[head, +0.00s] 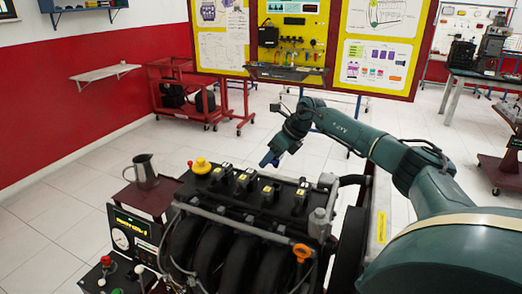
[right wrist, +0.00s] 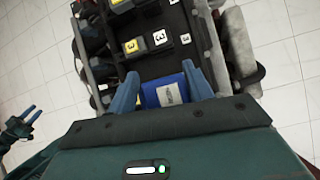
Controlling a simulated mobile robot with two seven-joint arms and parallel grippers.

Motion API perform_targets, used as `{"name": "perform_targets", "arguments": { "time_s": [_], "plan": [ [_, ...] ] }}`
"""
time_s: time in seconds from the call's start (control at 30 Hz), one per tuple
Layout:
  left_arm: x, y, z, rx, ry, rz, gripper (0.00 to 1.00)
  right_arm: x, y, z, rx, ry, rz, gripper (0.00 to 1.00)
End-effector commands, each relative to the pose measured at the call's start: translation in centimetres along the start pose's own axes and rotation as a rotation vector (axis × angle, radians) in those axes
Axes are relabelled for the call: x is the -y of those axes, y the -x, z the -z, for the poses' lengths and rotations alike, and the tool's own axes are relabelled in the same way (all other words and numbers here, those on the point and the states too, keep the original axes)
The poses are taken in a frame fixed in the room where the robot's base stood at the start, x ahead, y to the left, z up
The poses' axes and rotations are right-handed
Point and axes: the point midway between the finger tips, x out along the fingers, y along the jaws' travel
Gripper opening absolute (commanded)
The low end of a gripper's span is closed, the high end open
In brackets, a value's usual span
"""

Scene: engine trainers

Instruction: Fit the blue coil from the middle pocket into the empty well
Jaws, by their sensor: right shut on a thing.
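The blue coil (right wrist: 167,93) has a white label on its face and sits between the two blue fingers of my right gripper (right wrist: 160,70) in the right wrist view. The gripper is shut on it. In the head view my right gripper (head: 270,158) is above the far side of the engine (head: 225,232), and the coil cannot be told from the blue fingers. Black coils with numbered labels (right wrist: 135,47) stand in a row on the engine top. The empty well and the middle pocket cannot be made out. My left gripper (right wrist: 28,117) shows at the left of the right wrist view, fingers apart and empty.
A yellow cap (head: 201,166) and an orange ring handle (head: 302,252) stick up from the engine. A metal jug (head: 145,170) stands left of it. A red cart (head: 185,95) and a board of diagrams (head: 375,50) stand behind, with free floor between.

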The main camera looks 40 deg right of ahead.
Motion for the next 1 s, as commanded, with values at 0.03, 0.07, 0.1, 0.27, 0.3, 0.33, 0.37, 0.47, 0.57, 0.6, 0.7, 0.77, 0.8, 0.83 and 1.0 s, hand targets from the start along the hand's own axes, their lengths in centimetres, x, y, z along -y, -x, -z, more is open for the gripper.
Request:
{"name": "perform_targets", "arguments": {
  "time_s": [0.03,0.07,0.1,0.27,0.3,0.33,0.37,0.47,0.57,0.6,0.7,0.77,0.8,0.83,1.0],
  "plan": [
    [0.0,-0.1,-0.1,0.000,0.001,-0.001,0.36,0.1,-0.1,0.1,0.001,0.000,0.001,0.15],
    [0.0,-0.1,-0.1,-0.001,0.001,-0.001,0.36,0.1,-0.2,0.2,0.001,0.000,0.001,0.15],
    [-0.1,-0.2,-0.2,-0.003,0.002,-0.001,0.36,0.1,-0.4,0.3,0.001,0.000,0.001,0.15],
    [-0.2,-0.6,-0.4,-0.016,0.006,-0.003,0.36,0.1,-1.5,1.0,0.001,-0.001,0.001,0.15],
    [-0.2,-0.7,-0.5,-0.019,0.008,-0.004,0.36,0.2,-1.8,1.2,0.001,-0.001,0.001,0.15],
    [-0.2,-0.8,-0.6,-0.022,0.009,-0.005,0.36,0.2,-2.1,1.4,0.001,-0.001,0.001,0.15],
    [-0.3,-0.9,-0.6,-0.026,0.010,-0.006,0.36,0.2,-2.3,1.5,0.001,-0.001,0.000,0.15],
    [-0.5,-1.2,-0.6,-0.040,0.008,-0.012,0.36,0.3,-3.2,2.1,0.001,-0.001,0.000,0.15],
    [-0.7,-1.4,-0.6,-0.053,0.003,-0.019,0.36,0.3,-3.9,2.5,0.001,-0.001,0.000,0.15],
    [-0.7,-1.4,-0.5,-0.057,0.002,-0.022,0.36,0.3,-4.1,2.7,0.001,-0.001,0.000,0.15],
    [-0.9,-1.4,-0.3,-0.066,-0.001,-0.027,0.36,0.4,-4.3,2.8,0.001,-0.001,0.000,0.15],
    [-0.9,-1.4,-0.2,-0.068,-0.002,-0.028,0.36,0.4,-4.3,2.8,0.001,-0.001,0.000,0.15],
    [-0.9,-1.4,-0.2,-0.068,-0.002,-0.028,0.36,0.4,-4.3,2.8,0.001,-0.001,0.000,0.15],
    [-0.9,-1.3,-0.1,-0.068,-0.002,-0.029,0.36,0.4,-4.3,2.8,0.001,-0.001,0.000,0.15],
    [-1.0,-1.3,-0.1,-0.068,-0.002,-0.029,0.36,0.4,-4.3,2.8,0.001,-0.001,0.000,0.15]
  ]
}}
